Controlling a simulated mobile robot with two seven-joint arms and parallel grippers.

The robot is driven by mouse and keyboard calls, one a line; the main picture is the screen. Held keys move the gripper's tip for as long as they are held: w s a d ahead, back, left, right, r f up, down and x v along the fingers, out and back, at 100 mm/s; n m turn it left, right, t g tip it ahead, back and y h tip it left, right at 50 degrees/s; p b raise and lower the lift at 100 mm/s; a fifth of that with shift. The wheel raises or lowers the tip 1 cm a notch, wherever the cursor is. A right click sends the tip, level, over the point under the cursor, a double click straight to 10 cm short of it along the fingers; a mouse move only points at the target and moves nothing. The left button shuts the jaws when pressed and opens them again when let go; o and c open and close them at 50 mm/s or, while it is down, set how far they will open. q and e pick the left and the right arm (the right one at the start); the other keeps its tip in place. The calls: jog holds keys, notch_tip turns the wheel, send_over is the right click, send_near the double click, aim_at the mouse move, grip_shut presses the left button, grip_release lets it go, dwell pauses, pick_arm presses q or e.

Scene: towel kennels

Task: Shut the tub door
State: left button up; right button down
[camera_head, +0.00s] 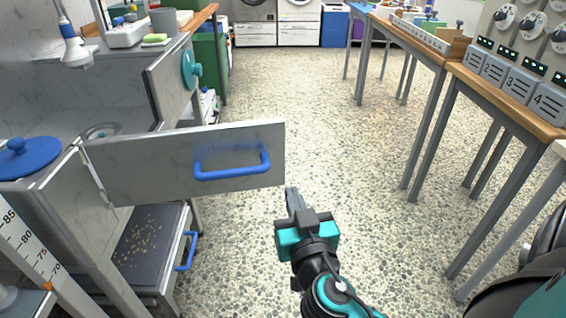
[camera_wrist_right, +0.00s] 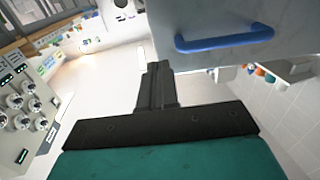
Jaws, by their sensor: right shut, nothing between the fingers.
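The tub door (camera_head: 140,165) is a grey metal panel with a blue bar handle (camera_head: 232,166). It stands open, swung out from its hinge at the left over the floor. The tub (camera_head: 95,100) behind it is grey metal with a drain inside. My right gripper (camera_head: 291,192) is shut and empty, below and just right of the door's free end, with a gap seen in the head view. In the right wrist view the gripper fingers (camera_wrist_right: 158,72) are together, and the door (camera_wrist_right: 205,22) with its handle (camera_wrist_right: 225,40) is at the upper right. My left gripper is not in view.
A teal knob (camera_head: 190,69) sits on the tub's far panel. A drawer-like tray (camera_head: 150,245) with a blue handle is under the tub. Tables with devices (camera_head: 510,75) stand at the right. The speckled floor (camera_head: 310,110) between is clear.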

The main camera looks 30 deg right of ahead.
aim_at(279, 157)
jog(key=p+x, duration=0.1)
jog(key=x, duration=0.9)
jog(key=shift+w, duration=0.25)
